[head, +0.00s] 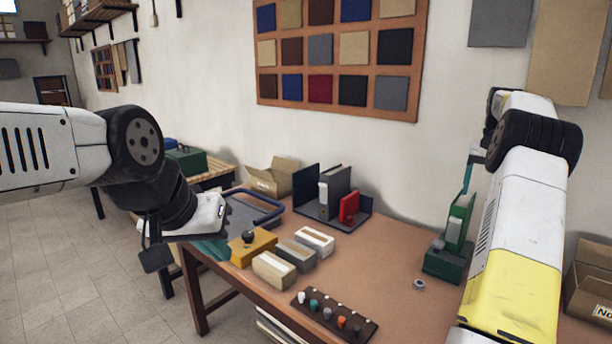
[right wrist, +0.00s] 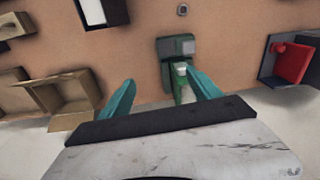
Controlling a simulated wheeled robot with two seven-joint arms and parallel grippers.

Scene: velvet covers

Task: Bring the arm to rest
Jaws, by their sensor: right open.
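My right arm (head: 520,215) reaches over the right side of the table, with its wrist high near the wall. In the right wrist view my right gripper (right wrist: 161,92) has its two teal fingers spread apart. A green upright piece on a dark green stand (right wrist: 177,48) shows between and beyond the fingers; no grip on it is visible. In the head view the stand (head: 447,263) rests on the table, with the green piece (head: 459,220) upright in it. My left gripper (head: 190,222) hangs beside the table's left end; its jaw opening is not clear.
The table (head: 405,290) holds a dark rack with a red binder (head: 349,207), several wrapped blocks (head: 274,269), a strip of coloured knobs (head: 333,314) and a small ring (head: 419,285). Cardboard boxes (head: 590,280) stand at the right. Floor (head: 70,260) is open at the left.

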